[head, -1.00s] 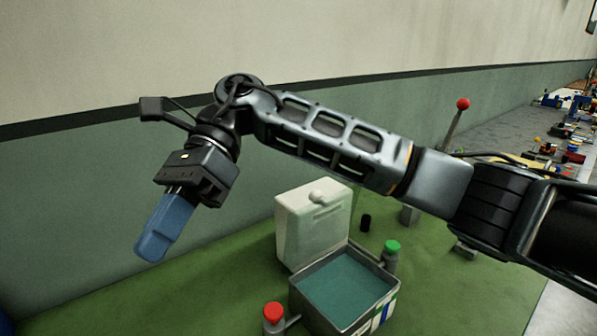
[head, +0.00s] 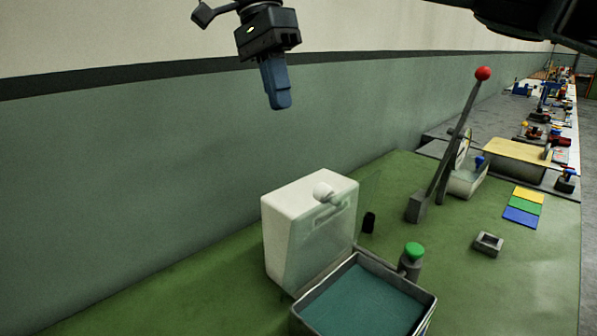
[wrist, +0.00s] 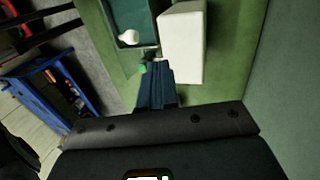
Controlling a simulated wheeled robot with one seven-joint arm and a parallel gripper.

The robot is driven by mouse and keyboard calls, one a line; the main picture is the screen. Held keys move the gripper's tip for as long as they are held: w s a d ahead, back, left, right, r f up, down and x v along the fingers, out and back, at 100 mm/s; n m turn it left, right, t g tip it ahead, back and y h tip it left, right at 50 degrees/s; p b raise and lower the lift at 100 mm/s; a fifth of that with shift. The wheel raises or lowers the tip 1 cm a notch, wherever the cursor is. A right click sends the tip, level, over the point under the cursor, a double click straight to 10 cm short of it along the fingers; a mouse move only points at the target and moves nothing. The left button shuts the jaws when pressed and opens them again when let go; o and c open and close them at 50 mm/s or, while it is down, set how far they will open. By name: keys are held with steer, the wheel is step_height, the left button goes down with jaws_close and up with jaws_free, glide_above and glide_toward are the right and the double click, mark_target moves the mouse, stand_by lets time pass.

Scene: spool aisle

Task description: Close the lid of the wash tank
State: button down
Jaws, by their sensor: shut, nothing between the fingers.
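The wash tank (head: 431,307) is a grey, open-topped box with a teal inside, at the bottom of the head view. Its clear lid (head: 345,232) stands raised at the back edge, with a white knob (head: 322,191) near the top. The tank (wrist: 147,22) and knob (wrist: 128,37) also show in the wrist view. My gripper (head: 281,104) is shut and empty, with blue fingers pointing down. It is well above and apart from the lid, against the wall in the head view. The fingers (wrist: 157,68) also show in the wrist view.
A white block (head: 279,245) stands right behind the lid. A green-topped post (head: 413,250) is beside the tank. A tall lever with a red ball (head: 483,73) rises at the right. The wall (head: 120,190) runs behind; green bench top left of the block is clear.

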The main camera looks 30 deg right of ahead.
steer(key=s+f, duration=0.2)
steer(key=f, duration=0.1)
steer(key=s+d+f, duration=0.1)
steer(key=s+f, duration=0.1)
steer(key=f, duration=0.1)
steer(key=s+d+f+p, duration=0.1)
steer(key=s+f, duration=0.1)
steer(key=f, duration=0.1)
steer(key=shift+f, duration=0.4)
steer(key=shift+s+f, duration=0.1)
steer(key=shift+s, duration=0.2)
steer(key=shift+s+d, duration=0.1)
steer(key=shift+d, duration=0.05)
